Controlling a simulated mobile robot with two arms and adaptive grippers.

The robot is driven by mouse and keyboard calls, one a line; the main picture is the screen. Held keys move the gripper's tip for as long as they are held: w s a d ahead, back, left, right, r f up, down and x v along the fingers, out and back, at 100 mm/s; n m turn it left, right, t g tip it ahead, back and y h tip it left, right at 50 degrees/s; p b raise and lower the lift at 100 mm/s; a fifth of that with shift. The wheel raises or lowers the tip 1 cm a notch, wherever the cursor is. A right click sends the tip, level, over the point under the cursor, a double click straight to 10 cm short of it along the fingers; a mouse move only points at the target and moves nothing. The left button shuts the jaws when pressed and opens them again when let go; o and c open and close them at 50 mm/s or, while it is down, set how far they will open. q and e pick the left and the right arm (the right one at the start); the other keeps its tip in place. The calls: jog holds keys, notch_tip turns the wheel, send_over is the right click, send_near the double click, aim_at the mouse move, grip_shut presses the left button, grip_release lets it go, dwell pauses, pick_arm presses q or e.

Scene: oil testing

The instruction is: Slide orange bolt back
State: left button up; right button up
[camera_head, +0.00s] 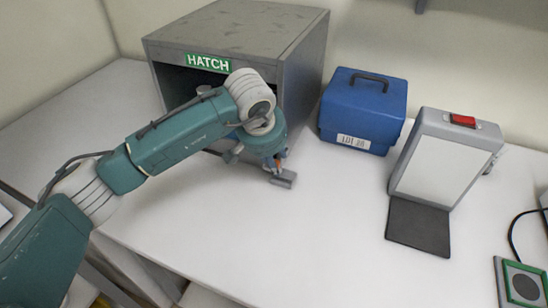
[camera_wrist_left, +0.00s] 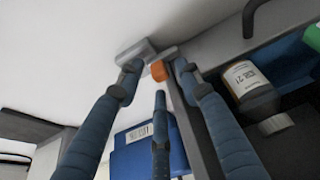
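The small orange bolt (camera_wrist_left: 158,71) sits by the front edge of the grey hatch box (camera_head: 290,85), beside a grey block (camera_wrist_left: 137,52). In the head view the bolt (camera_head: 281,160) is mostly hidden by my left gripper (camera_head: 275,158), with the grey block (camera_head: 283,179) just below it. In the left wrist view my left gripper (camera_wrist_left: 158,73) has its blue fingers spread apart, with the bolt between their tips. I cannot tell whether any finger touches the bolt. My right gripper is not in view.
A bottle with a white label (camera_wrist_left: 245,80) is inside the hatch. A blue case (camera_head: 363,110) and a grey device with a red switch (camera_head: 445,155) stand to the right. The white table (camera_head: 310,240) is clear in front.

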pick_arm(q)
jog(key=shift+w+d+f, duration=0.1)
jog(key=shift+w+f, duration=0.05)
jog(key=shift+f, duration=0.4)
grip_shut()
jog(key=shift+s+d+f+b, duration=0.15)
jog(key=shift+s+d+b, duration=0.2)
jog(key=shift+d+b, duration=0.35)
jog(key=shift+s+d+f+b, duration=0.1)
jog(key=shift+s+d+b, duration=0.25)
jog(key=shift+d, duration=0.55)
jog(key=shift+s+d, duration=0.1)
jog(key=shift+d, duration=0.15)
jog(key=shift+r, duration=0.1)
grip_release()
jog(key=shift+r, duration=0.1)
